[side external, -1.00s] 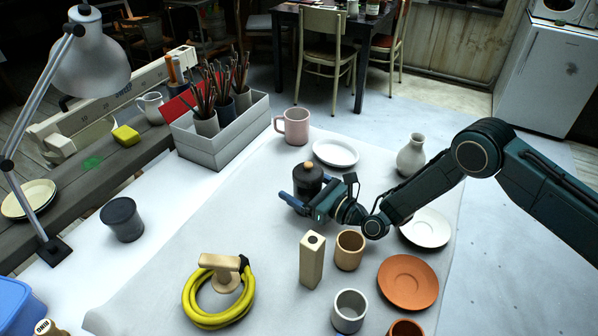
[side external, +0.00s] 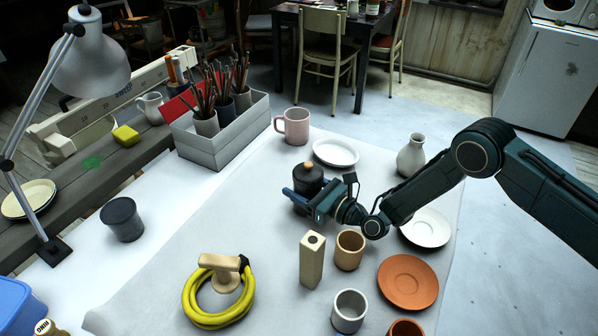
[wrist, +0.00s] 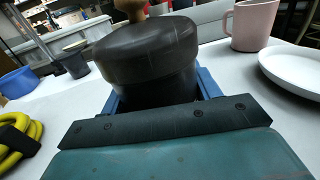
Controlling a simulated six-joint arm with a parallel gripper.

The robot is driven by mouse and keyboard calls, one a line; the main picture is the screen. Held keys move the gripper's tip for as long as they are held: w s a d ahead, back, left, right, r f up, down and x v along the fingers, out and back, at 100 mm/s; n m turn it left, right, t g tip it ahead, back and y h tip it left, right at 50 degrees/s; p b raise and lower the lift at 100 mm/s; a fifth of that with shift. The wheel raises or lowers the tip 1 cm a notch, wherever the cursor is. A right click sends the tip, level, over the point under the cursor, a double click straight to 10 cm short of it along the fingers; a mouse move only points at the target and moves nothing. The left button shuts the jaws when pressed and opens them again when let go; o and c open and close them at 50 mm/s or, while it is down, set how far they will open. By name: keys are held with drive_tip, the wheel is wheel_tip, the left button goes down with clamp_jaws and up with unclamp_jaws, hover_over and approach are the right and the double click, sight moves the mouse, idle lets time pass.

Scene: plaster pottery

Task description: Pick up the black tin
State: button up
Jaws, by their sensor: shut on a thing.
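The black tin (side external: 308,178) is a dark round canister with a wooden knob on its lid, upright on the pale table sheet. In the wrist view the tin (wrist: 148,60) fills the upper middle. My gripper (side external: 306,198) is at the tin's near side, with its blue fingers around the tin's lower body. In the wrist view the blue fingers (wrist: 160,92) show on both sides of the tin, shut on it.
A pink mug (side external: 293,126) and a white plate (side external: 335,152) stand behind the tin. A wooden block (side external: 312,260) and a tan cup (side external: 349,250) stand in front. A white vase (side external: 411,155) is to the right. The sheet left of the tin is clear.

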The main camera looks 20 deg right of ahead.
drive_tip(key=shift+r, duration=0.2)
wheel_tip(320, 180, up, 20)
drive_tip(key=shift+f, duration=0.15)
idle(0.6)
idle(0.5)
